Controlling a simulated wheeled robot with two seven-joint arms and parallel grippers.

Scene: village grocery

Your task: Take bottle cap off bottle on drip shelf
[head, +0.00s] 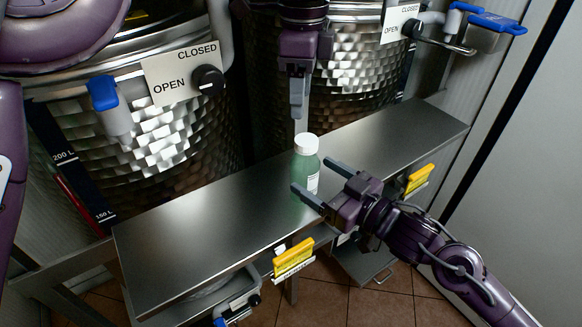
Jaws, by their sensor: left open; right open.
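A small green bottle (304,184) with a white cap (306,143) stands upright on the metal drip shelf (200,225), near its middle. The cap is on the bottle. My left gripper (298,112) points down just above the cap, apart from it. It is seen edge-on, so the gap between its fingers is hidden. My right gripper (318,182) comes in from the lower right and is open. One finger is in front of the bottle and the other to its right. I cannot tell whether they touch the bottle.
Two dimpled steel tanks (165,150) stand behind the shelf, with blue-handled taps (104,94) and OPEN/CLOSED dials (207,79). Yellow tag holders (293,257) are on the shelf's front edge. The shelf is bare left and right of the bottle. A pale wall (530,180) is at right.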

